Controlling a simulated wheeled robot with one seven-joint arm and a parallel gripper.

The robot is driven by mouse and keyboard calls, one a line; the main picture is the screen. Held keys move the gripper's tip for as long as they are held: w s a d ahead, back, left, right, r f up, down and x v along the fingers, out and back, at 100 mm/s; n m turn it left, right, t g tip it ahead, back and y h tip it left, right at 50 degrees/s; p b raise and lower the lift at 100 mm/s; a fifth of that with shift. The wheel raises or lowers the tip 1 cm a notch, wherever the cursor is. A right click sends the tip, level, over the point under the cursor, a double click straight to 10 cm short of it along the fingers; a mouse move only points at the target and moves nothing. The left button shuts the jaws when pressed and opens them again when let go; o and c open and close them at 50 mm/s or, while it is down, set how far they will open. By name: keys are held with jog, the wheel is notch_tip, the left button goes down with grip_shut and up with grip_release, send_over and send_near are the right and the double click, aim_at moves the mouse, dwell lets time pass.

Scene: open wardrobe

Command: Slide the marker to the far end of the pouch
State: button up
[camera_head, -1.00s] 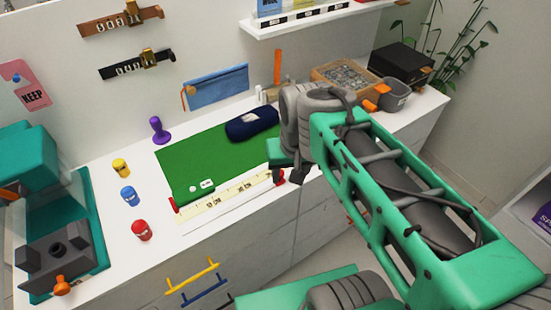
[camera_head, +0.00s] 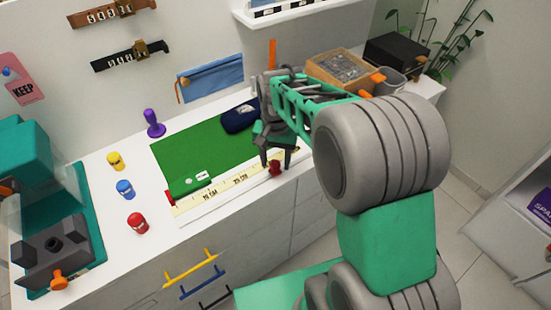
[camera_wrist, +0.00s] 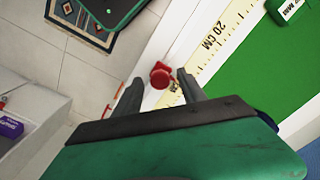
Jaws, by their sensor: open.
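The red marker (camera_head: 275,169) is a small knob at the right part of the cream ruler scale (camera_head: 208,195), near the counter's front edge. It also shows in the wrist view (camera_wrist: 161,76), beside the "20 CM" print. My gripper (camera_head: 276,165) points down at it, open, with one finger on each side of the knob. In the wrist view my gripper (camera_wrist: 160,88) shows a gap between fingers and knob; contact cannot be told. A dark blue pouch (camera_head: 238,118) lies on the green mat (camera_head: 190,150) behind the ruler. My arm is close to its right end.
A blue zipped case (camera_head: 210,83) hangs on the wall. Yellow (camera_head: 115,161), blue (camera_head: 125,188) and red (camera_head: 137,223) pieces stand left of the mat, with a purple one (camera_head: 154,124) behind. A wooden box (camera_head: 340,70) stands at the back right. The mat's middle is clear.

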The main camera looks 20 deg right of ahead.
grip_shut()
dwell(0.5)
dwell(0.8)
